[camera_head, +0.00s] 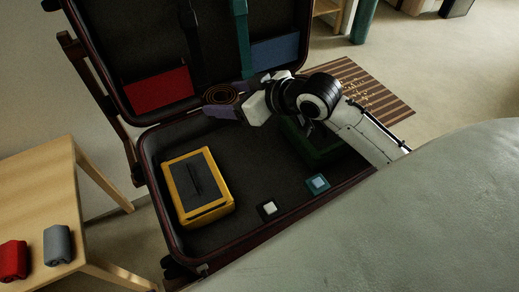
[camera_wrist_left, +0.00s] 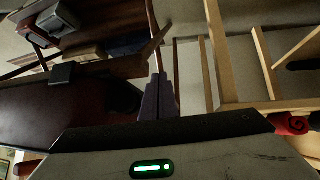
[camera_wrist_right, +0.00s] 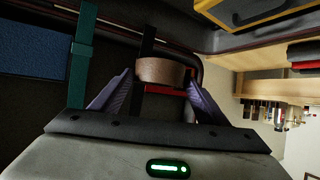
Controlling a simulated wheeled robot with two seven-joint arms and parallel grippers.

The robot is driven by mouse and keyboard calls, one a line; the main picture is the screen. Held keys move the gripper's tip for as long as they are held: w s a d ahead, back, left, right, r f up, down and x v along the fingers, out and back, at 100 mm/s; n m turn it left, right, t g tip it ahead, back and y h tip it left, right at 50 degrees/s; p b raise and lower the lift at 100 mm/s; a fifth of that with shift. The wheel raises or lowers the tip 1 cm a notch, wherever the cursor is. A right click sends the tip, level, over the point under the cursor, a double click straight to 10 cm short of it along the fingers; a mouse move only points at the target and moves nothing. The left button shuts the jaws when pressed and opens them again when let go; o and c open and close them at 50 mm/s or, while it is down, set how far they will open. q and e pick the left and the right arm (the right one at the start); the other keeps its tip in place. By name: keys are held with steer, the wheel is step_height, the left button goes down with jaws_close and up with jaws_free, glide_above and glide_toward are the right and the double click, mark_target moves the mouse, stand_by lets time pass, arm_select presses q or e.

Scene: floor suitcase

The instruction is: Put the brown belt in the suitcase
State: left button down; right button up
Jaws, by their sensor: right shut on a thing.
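The brown belt (camera_head: 221,94) is rolled into a coil. My right gripper (camera_head: 224,101) is shut on it and holds it over the back part of the open suitcase (camera_head: 252,172), near the hinge line. In the right wrist view the coil (camera_wrist_right: 160,71) sits between the two purple fingertips. The suitcase's base lies open and its lid (camera_head: 150,62) stands raised behind. My left gripper (camera_wrist_left: 158,98) shows only in the left wrist view, with its fingers together and nothing seen between them, away from the belt.
A yellow box (camera_head: 227,206) fills the base's left part. A dark green item (camera_head: 318,152) lies at its right, partly under my right arm. Two small squares (camera_head: 269,208) (camera_head: 317,183) lie near the front. The base's middle is clear. A wooden table (camera_head: 45,185) stands left.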

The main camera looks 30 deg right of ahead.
steer(key=d+f+b, duration=0.1)
steer(key=d+f, duration=0.4)
steer(key=f, duration=0.4)
steer(key=b, duration=0.2)
glide_above(253, 150)
step_height(253, 150, down, 6)
steer(key=shift+f, duration=0.1)
steer(key=shift+f+b, duration=0.35)
steer(key=shift+f, duration=0.15)
step_height(253, 150, down, 3)
steer(key=shift+a+f+b, duration=0.1)
steer(key=shift+f+b, duration=0.05)
steer(key=shift+b, duration=0.55)
arm_select(q)
steer(key=shift+w+d+f+n+t, duration=0.3)
steer(key=shift+w+f+t, duration=0.15)
steer(key=shift+f, duration=0.3)
arm_select(e)
steer(key=shift+f, duration=0.1)
arm_select(q)
steer(key=shift+f, duration=0.15)
arm_select(e)
steer(key=o, duration=1.1)
steer(key=shift+o, duration=0.2)
